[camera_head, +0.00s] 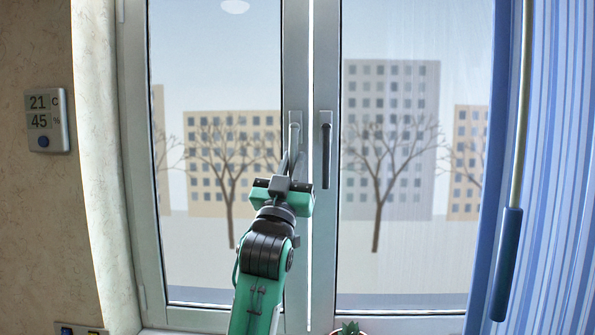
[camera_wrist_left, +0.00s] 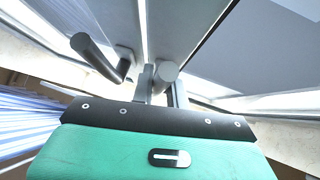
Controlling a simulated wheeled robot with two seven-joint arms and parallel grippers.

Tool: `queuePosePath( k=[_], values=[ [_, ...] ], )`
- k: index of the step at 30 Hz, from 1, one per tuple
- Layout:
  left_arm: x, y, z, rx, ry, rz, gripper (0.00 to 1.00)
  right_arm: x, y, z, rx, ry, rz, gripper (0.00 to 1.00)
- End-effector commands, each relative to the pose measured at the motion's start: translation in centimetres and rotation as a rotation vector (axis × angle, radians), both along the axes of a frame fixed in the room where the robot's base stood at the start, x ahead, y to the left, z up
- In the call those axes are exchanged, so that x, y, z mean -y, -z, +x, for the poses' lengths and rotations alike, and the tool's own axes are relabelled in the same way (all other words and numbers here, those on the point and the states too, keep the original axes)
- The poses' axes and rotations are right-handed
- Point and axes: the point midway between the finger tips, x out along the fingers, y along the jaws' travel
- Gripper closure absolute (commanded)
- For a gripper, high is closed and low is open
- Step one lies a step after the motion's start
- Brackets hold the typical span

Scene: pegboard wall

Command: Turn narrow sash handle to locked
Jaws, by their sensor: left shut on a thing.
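The window has two sashes side by side. A light grey handle (camera_head: 295,128) is on the left sash, whose visible glass is narrower, and points roughly downward from its mount. My left gripper (camera_head: 290,163) is shut on its lower part. In the left wrist view the rounded end of the light handle (camera_wrist_left: 167,72) shows between the fingers of my gripper (camera_wrist_left: 164,90). A dark handle (camera_head: 326,150) on the right sash hangs straight down, apart from my gripper; it also shows in the left wrist view (camera_wrist_left: 95,56). The right gripper is not in view.
A blue striped curtain (camera_head: 560,180) and a rod with a blue grip (camera_head: 507,265) cover the right side. A thermometer display (camera_head: 48,120) is on the left wall. A potted plant (camera_head: 350,328) stands at the bottom, near the sill.

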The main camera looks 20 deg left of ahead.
Motion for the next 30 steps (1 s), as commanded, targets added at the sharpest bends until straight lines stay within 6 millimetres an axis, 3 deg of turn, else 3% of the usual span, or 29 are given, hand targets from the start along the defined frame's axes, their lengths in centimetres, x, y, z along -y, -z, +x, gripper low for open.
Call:
queuePosePath(
  k=[9,22,23,25,26,30],
  values=[
    [0.0,-0.1,0.1,0.019,0.002,-0.059,1.00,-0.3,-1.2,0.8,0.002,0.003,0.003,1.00],
    [0.0,-0.2,0.0,0.022,0.002,-0.064,1.00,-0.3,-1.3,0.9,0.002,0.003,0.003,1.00],
    [0.0,-0.2,0.0,0.023,0.002,-0.064,0.81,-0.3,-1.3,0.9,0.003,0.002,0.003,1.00],
    [0.0,-0.2,0.0,0.022,0.002,-0.064,0.67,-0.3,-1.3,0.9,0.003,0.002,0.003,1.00],
    [0.0,-0.2,0.0,0.022,0.001,-0.063,0.63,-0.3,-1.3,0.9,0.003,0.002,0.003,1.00],
    [0.0,-0.2,0.0,0.021,0.001,-0.064,0.63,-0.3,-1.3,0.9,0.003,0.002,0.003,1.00]
  ],
)
